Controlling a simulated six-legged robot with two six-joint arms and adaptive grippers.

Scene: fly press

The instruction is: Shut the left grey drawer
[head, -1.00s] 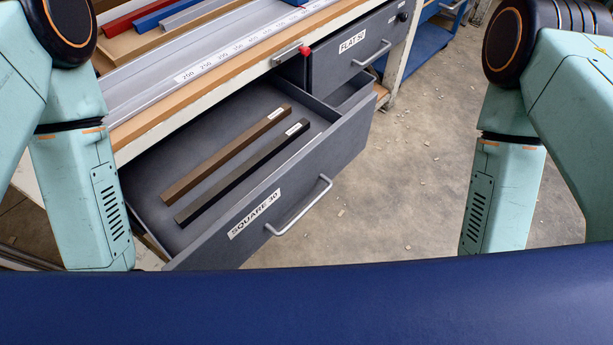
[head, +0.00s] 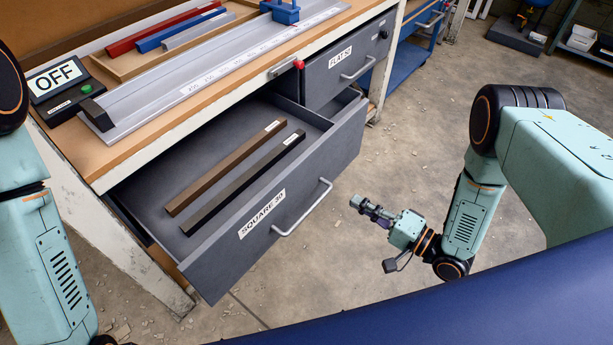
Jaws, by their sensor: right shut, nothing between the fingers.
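The left grey drawer (head: 228,258), labelled SQUARE 30, stands pulled well out of the bench. It has a pale bar handle (head: 305,208) on its front. A brown bar (head: 222,168) and a dark bar (head: 240,185) lie side by side inside it. My right gripper (head: 360,204) is shut and empty. It appears in front of the drawer, to the right of the handle in the picture and apart from it. My left arm shows at the left edge, but its gripper is out of view.
A second grey drawer (head: 328,84), labelled FLAT 50, appears shut to the right. A red-ended lever (head: 298,64) sits at the bench edge. The bench top (head: 105,160) holds a long metal rail and an OFF display (head: 60,75).

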